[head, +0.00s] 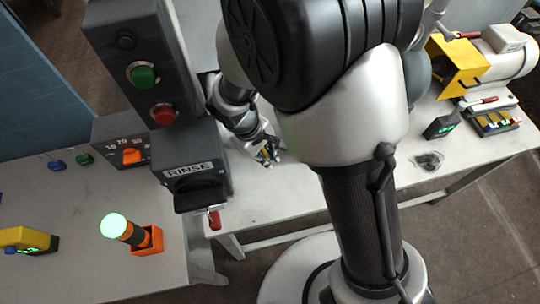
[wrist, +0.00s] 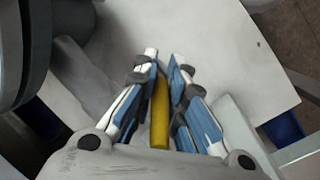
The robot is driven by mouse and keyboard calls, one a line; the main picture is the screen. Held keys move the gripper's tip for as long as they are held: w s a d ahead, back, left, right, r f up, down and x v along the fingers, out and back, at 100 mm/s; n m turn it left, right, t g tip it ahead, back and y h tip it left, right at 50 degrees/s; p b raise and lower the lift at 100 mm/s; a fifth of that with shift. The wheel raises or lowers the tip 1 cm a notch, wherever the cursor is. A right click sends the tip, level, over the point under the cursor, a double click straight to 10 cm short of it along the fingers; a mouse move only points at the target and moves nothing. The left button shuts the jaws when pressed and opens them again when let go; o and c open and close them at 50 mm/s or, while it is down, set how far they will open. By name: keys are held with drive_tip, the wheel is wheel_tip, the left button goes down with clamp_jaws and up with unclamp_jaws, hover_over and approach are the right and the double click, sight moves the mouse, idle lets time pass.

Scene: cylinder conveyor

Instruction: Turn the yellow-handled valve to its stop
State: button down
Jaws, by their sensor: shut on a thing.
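The valve's yellow handle (wrist: 159,112) shows in the wrist view as a narrow yellow bar lengthwise between the two blue-padded fingers. My gripper (wrist: 164,62) is shut on it, with the fingers close along both sides. In the head view my gripper (head: 268,154) is low over the pale table, just right of the dark RINSE box. The valve's body is hidden, and I cannot tell the handle's angle to its stop.
The RINSE box (head: 192,165) and a dark panel with a green button (head: 143,75) and a red button (head: 162,114) stand close to the left of my gripper. An orange dial (head: 132,156) is further left. A yellow-and-white machine (head: 500,55) stands at the far right.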

drive_tip(key=c, duration=1.8)
unclamp_jaws()
drive_tip(key=shift+o, duration=0.6)
drive_tip(key=shift+w+a+r, duration=0.1)
drive_tip(key=shift+r, duration=0.15)
drive_tip(key=shift+o, duration=0.5)
wheel_tip(320, 180, up, 10)
drive_tip(key=shift+f, duration=0.25)
